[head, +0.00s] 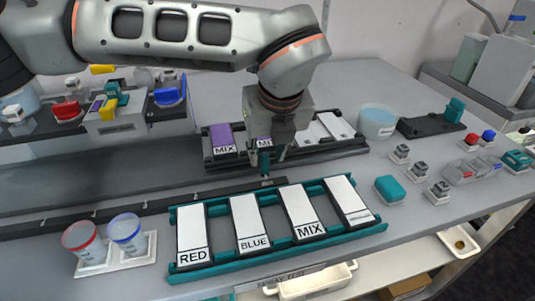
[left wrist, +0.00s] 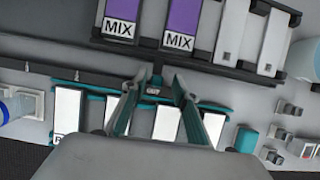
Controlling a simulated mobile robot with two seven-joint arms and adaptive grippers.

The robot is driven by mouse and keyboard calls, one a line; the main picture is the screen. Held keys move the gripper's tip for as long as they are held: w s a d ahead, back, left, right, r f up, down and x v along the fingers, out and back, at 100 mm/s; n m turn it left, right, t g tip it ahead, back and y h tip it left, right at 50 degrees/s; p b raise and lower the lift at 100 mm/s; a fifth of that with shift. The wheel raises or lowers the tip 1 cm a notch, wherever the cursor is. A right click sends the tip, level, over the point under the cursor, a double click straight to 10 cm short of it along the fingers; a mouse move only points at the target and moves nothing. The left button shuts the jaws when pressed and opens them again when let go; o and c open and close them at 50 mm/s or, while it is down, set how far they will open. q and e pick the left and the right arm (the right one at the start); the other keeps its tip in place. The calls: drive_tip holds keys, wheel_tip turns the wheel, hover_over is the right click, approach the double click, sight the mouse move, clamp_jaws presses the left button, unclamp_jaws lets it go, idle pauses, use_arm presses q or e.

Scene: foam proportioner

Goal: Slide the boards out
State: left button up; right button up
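A teal rack (head: 275,255) holds several white boards side by side: the RED board (head: 192,230), the BLUE board (head: 249,218), a MIX board (head: 300,208) and one at the right end (head: 347,198) whose label I cannot read. Behind it a dark rack (head: 345,153) holds a purple MIX board (head: 221,136), a second purple MIX board (left wrist: 182,22) partly hidden by my arm in the head view, and white boards (head: 337,124). My left gripper (head: 272,161) is above the strip between the racks, fingers apart and empty. My right gripper is not in view.
Two cups with red (head: 80,236) and blue (head: 124,230) rims stand left of the teal rack. A dark rail (head: 130,207) runs behind it. A tub of blue liquid (head: 378,121), a teal block (head: 389,189) and small switches (head: 420,168) stand to the right.

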use_arm(q)
drive_tip(key=v, duration=1)
drive_tip(key=shift+s+r, duration=0.15)
drive_tip(key=shift+r, duration=0.1)
